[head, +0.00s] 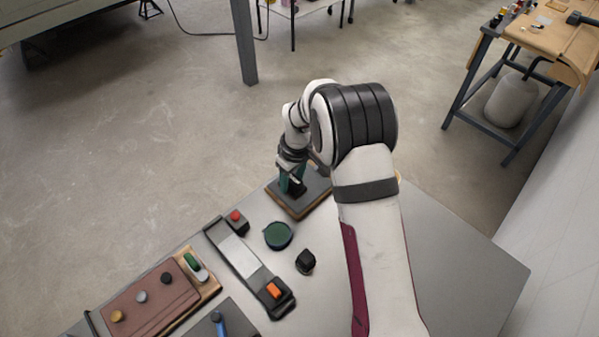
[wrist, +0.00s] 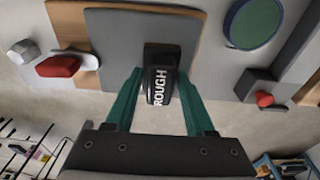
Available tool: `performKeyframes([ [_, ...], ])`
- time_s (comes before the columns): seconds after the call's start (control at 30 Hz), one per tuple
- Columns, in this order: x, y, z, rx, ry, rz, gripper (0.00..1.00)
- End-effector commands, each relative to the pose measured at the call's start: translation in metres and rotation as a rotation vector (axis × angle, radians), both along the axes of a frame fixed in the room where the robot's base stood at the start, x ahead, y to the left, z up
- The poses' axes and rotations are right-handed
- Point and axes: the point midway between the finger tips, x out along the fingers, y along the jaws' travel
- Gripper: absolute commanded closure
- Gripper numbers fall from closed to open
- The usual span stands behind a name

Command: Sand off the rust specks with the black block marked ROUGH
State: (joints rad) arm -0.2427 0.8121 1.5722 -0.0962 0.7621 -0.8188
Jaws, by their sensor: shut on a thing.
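My gripper (wrist: 160,95) has green fingers and is shut on the black block marked ROUGH (wrist: 159,62), with white lettering that reads along its length in the wrist view. In the head view my gripper (head: 292,184) is over the grey plate (head: 316,186) on a wooden base at the back of the table. The plate also shows in the wrist view (wrist: 120,45), behind the block. I cannot tell whether the block touches the plate. No rust specks can be made out on the visible part of the plate.
A round green-topped disc (head: 278,234), a small black object (head: 305,261) and a red-topped block (head: 237,222) stand nearby. A long strip with an orange block (head: 274,290) lies in front. A brown board with several knobs (head: 140,301) is at the left. The table's right side (head: 465,270) is clear.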

Motion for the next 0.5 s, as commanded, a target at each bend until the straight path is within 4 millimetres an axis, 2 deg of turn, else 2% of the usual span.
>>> performKeyframes([
  [0.33, -0.023, 0.023, 0.0, 0.001, 0.002, 0.0, 0.98],
  [0.5, -0.022, 0.022, 0.025, 0.001, 0.0, -0.001, 0.98],
])
